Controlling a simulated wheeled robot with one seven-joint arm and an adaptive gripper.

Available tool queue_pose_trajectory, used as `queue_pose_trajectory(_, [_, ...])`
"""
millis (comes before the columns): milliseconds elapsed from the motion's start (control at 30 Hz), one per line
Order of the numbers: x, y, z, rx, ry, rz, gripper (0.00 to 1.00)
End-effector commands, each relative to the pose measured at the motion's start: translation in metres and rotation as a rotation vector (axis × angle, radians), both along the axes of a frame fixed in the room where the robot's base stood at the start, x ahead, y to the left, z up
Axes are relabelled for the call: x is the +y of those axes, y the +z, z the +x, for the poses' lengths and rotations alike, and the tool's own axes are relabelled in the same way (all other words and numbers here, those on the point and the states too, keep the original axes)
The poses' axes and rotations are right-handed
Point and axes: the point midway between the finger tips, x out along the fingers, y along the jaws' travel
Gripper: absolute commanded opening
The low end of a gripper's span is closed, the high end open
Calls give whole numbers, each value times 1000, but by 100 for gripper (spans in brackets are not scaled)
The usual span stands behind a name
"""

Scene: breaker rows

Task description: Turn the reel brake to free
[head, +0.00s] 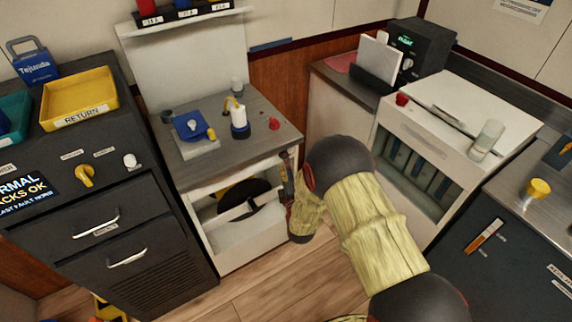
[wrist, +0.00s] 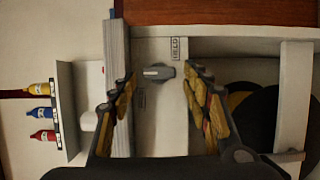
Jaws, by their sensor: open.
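The reel brake looks like a small dark grey knob (wrist: 164,72) with a pale bar, on a pale panel in the wrist view. Its bar lies crosswise in the picture. A label reading HELD (wrist: 179,49) is above and right of it; a second label (wrist: 141,97), too small to read, is below and left. My gripper (wrist: 159,76) is open, its yellow-padded fingers on either side of the knob with gaps showing. In the head view my gripper (head: 288,178) is at the bench's front right corner, and the knob is hidden there. The black reel (head: 240,197) sits in the bench opening.
The grey bench top (head: 255,152) holds a blue box, a white bottle and a red item. A dark drawer cabinet (head: 110,215) stands left, a white cabinet (head: 465,120) right. In the wrist view a pale upright bar (wrist: 293,105) crosses the reel opening.

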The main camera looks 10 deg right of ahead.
Motion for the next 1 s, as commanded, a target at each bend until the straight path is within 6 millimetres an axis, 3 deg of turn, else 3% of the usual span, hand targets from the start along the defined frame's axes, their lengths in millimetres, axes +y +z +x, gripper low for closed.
queue_pose_trajectory(367, [0,0,-3,0,-1,1,52])
queue_pose_trajectory(800, [5,0,-60,1,1,1,52])
queue_pose_trajectory(1000, [6,0,-77,0,0,1,52])
